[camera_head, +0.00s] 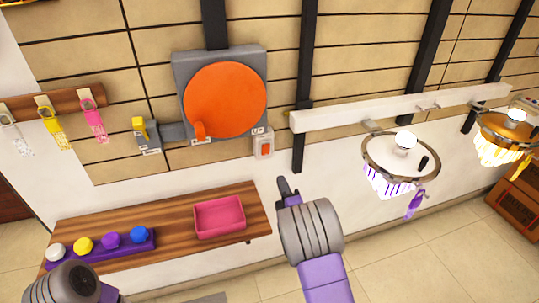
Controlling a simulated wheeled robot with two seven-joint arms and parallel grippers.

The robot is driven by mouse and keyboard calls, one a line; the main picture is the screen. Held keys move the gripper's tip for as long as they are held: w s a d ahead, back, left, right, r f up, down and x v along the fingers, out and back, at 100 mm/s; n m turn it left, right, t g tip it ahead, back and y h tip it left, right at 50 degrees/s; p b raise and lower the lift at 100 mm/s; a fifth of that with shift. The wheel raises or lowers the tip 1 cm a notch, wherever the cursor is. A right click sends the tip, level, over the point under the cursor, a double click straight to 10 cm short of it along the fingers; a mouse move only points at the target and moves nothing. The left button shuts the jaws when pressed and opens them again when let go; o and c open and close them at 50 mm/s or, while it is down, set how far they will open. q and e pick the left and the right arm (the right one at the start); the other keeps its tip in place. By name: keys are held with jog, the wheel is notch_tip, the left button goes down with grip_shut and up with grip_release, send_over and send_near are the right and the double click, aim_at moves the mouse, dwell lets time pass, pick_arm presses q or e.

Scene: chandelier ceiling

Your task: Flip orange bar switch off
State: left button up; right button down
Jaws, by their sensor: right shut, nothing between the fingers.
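A small white wall switch (263,144) with an orange rocker bar (265,147) is mounted below and right of a large orange disc (225,99). The disc sits on a grey wall plate (262,64) and has a short orange handle (199,131) at its lower left. I cannot tell whether the rocker is on or off. My right gripper (287,187) is shut and empty, below and slightly right of the white switch, apart from it. Of my left gripper, a grey body (74,283) shows at the lower left; its fingers are hidden.
A yellow lever switch (140,127) is left of the disc. A wooden shelf (165,213) below holds a pink tray (219,217) and a purple strip (100,251) with several coloured knobs. Lamps (402,163) hang at right from a white rail (330,119).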

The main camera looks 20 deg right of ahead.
aim_at(267, 148)
jog(key=w, duration=0.4)
jog(key=w+r+b, duration=0.1)
jog(key=w, duration=0.4)
jog(key=w+r, duration=0.1)
jog(key=w, duration=0.3)
jog(key=shift+w+a, duration=0.25)
jog(key=shift+w, duration=0.15)
